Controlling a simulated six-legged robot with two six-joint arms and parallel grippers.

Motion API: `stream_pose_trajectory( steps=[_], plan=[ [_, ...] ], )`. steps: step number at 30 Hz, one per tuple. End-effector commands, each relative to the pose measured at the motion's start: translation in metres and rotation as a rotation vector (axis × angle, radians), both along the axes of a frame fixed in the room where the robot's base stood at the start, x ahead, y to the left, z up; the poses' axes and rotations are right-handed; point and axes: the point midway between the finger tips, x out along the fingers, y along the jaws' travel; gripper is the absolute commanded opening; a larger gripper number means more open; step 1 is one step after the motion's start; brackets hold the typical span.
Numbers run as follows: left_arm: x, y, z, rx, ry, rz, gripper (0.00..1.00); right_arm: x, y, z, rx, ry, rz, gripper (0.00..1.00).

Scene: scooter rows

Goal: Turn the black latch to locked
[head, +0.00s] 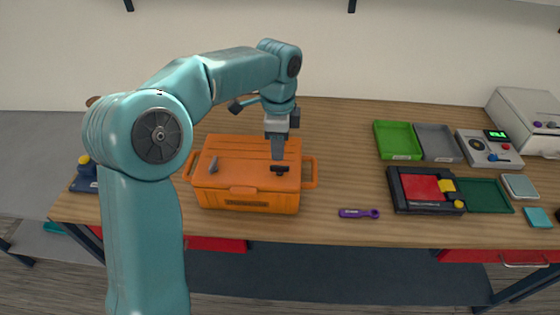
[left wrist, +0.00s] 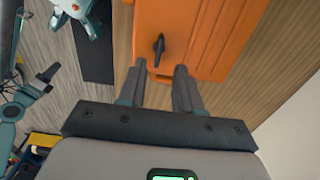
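An orange case (head: 247,190) with side handles stands on the wooden table. A black latch (head: 281,170) sits on the right part of its lid, its bar lying left to right. It also shows in the left wrist view (left wrist: 159,47), a short dark handle on the case's orange lid. My left gripper (head: 278,157) points down just above this latch. In the left wrist view its two fingers (left wrist: 159,72) are apart, with nothing between their tips. Whether they touch the latch I cannot tell. What looks like my right gripper (left wrist: 42,84) is small at the left edge there.
A grey latch (head: 213,164) is on the lid's left part. A purple tool (head: 359,213) lies right of the case. Further right are a green tray (head: 398,140), a grey tray (head: 438,143) and a black-and-red box (head: 425,190). The table between case and trays is mostly clear.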

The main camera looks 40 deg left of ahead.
Motion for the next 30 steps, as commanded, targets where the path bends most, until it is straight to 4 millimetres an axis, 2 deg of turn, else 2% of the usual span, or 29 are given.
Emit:
stream_pose_trajectory(
  steps=[3,9,13,20,21,24,30],
  plan=[
    [0.0,0.0,-0.026,0.0,0.005,-0.001,0.34,0.0,0.0,0.001,0.0,0.0,0.0,0.43],
    [0.003,-0.001,-0.053,0.0,0.002,0.0,0.34,0.0,0.0,0.003,0.0,0.0,0.0,0.43],
    [0.004,-0.001,-0.061,0.0,0.001,0.0,0.34,0.0,0.0,0.003,0.0,0.0,0.0,0.43],
    [0.005,-0.001,-0.062,0.0,0.0,-0.001,0.34,0.0,0.0,0.003,0.0,0.0,0.0,0.43],
    [0.005,-0.001,-0.062,0.0,0.0,-0.001,0.31,0.0,0.0,0.003,0.0,0.0,0.0,0.43],
    [0.005,-0.001,-0.062,0.0,0.0,-0.001,0.0,0.0,0.0,0.003,0.0,0.0,0.0,0.43],
    [0.005,-0.001,-0.062,0.001,0.001,0.0,0.0,0.0,0.0,0.003,0.0,0.0,0.0,0.43]
  ],
)
